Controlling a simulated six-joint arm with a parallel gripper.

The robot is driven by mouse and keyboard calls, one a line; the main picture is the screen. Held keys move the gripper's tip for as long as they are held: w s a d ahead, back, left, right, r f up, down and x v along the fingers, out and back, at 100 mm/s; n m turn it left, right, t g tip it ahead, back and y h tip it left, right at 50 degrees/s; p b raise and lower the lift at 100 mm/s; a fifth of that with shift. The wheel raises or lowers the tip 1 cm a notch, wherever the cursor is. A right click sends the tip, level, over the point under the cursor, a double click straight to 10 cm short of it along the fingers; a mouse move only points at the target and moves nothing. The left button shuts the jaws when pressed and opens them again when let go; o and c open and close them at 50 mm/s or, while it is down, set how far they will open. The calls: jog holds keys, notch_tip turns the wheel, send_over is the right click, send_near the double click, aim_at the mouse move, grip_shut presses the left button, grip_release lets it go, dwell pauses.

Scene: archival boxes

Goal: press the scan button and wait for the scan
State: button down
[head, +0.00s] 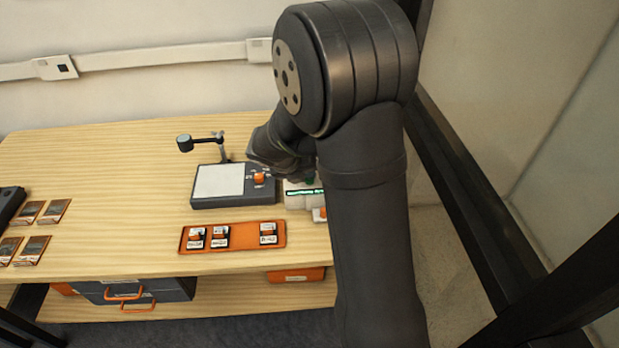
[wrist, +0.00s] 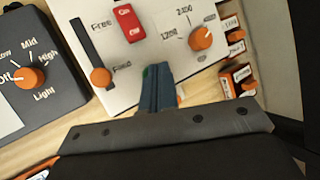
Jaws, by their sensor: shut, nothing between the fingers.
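My gripper (wrist: 158,78) is shut and empty, its fingertips over the lower middle of a white control panel (wrist: 145,50) in the wrist view. The panel carries a red rocker switch (wrist: 128,23), a slider with an orange knob (wrist: 100,77) and an orange dial (wrist: 201,37). No button labelled scan can be read; the fingers hide part of the panel, and I cannot tell whether they touch it. In the head view my arm covers most of the white device (head: 294,200), which has a green-lit display (head: 305,192).
A dark-based copy stand (head: 250,190) with a light knob (wrist: 29,78) stands left of the white device. An orange tray (head: 250,240) with several small labelled pieces lies in front. Several cards (head: 54,211) lie at left. The table between is clear.

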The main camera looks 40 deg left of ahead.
dwell(0.4)
jog(key=shift+r, duration=0.8)
jog(key=shift+r, duration=2.5)
